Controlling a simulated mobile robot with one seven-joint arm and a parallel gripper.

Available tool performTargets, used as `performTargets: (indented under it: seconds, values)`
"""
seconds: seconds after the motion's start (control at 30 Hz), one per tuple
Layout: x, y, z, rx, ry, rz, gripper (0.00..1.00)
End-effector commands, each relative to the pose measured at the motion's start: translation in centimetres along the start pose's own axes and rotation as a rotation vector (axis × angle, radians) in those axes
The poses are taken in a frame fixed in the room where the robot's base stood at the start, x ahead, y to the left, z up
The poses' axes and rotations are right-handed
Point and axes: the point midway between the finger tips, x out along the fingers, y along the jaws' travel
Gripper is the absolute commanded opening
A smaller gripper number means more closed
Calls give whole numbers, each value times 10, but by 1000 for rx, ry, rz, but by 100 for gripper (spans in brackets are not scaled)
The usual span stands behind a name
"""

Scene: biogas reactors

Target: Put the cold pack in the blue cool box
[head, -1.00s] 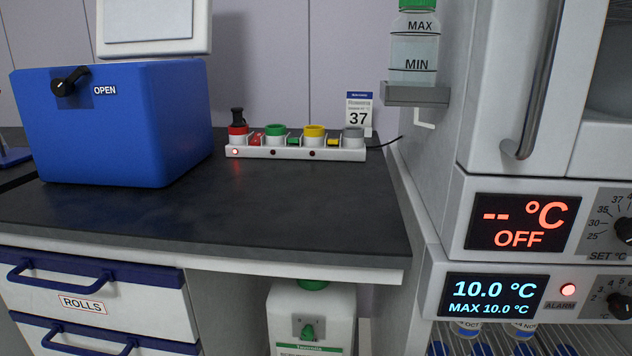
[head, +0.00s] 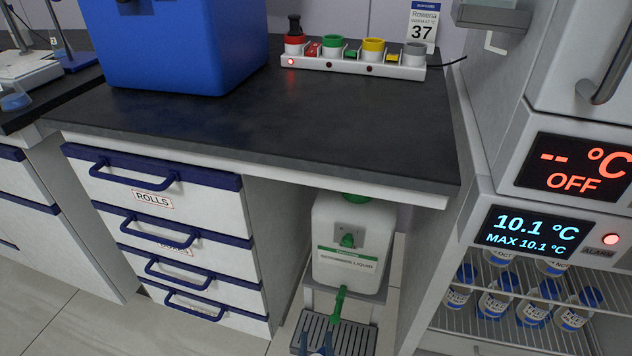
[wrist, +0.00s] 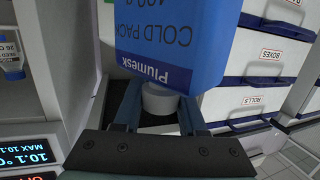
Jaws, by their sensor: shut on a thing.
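The blue cool box (head: 180,50) stands on the dark bench top at the upper left of the head view. Its top is cut off by the frame edge, so its opening and lid are hidden now. In the wrist view my gripper (wrist: 160,92) is shut on the cold pack (wrist: 170,40), a blue block with a dark blue band lettered "Plumesk". A white round part (wrist: 160,100) of it shows between the fingers. The lettering appears upside down. The pack's far end is out of frame.
The bench top (head: 300,125) is clear in front of the box. A strip with coloured sockets (head: 350,62) stands at the back. Drawers (head: 170,200) and a white canister (head: 350,245) are below. A fridge with bottles (head: 530,300) stands at right.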

Motion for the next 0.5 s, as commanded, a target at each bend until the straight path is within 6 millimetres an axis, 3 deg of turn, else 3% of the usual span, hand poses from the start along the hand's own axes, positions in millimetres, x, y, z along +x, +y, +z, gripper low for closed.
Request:
performTargets:
  seconds: [0.03,0.2,0.5]
  values:
    - [-3,1,-13,0,2,0,0]
    - [-11,2,-35,-2,0,0,0]
    - [-34,4,-95,-4,-2,2,0]
